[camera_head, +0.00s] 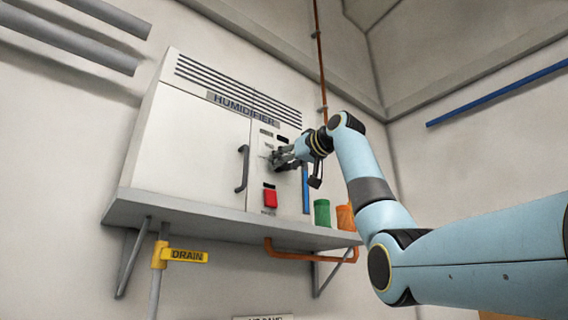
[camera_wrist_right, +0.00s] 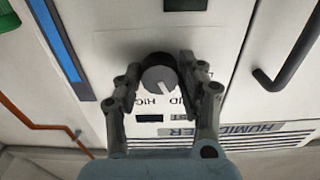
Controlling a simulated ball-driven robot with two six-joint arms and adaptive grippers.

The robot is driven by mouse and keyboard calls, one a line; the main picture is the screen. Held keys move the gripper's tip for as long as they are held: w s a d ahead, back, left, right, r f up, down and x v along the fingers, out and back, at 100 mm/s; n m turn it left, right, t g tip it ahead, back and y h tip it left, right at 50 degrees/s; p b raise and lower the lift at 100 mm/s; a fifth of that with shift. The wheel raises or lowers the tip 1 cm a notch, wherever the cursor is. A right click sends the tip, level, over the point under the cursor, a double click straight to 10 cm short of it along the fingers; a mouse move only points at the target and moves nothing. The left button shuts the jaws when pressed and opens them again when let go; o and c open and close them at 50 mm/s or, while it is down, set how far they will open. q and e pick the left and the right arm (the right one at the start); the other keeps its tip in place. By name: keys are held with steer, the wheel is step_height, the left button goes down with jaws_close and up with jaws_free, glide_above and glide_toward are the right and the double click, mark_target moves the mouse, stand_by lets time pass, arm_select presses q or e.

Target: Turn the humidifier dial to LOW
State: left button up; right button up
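The humidifier (camera_head: 190,125) is a white cabinet on a wall shelf. Its round grey dial (camera_wrist_right: 160,78) has a white pointer line, directed down and slightly right in the right wrist view, toward the printed labels below it. These labels appear upside down; one reads like HIGH, and another beside it is partly unclear. A label by the right finger is mostly hidden. My right gripper (camera_wrist_right: 160,70) has one finger on each side of the dial, very close to it; I cannot tell whether both touch. In the head view my right gripper (camera_head: 276,157) covers the dial. My left gripper is out of view.
A red switch (camera_head: 270,197) sits below the dial, and a dark door handle (camera_head: 242,169) stands to its left. A blue strip (camera_head: 306,188) runs at the panel's right. Green (camera_head: 322,212) and orange (camera_head: 345,216) containers stand on the shelf (camera_head: 200,216).

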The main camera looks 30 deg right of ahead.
steer(key=c, duration=0.6)
steer(key=shift+n, duration=0.4)
steer(key=shift+d+n, duration=0.15)
steer(key=shift+n, duration=4.45)
steer(key=o, duration=1.2)
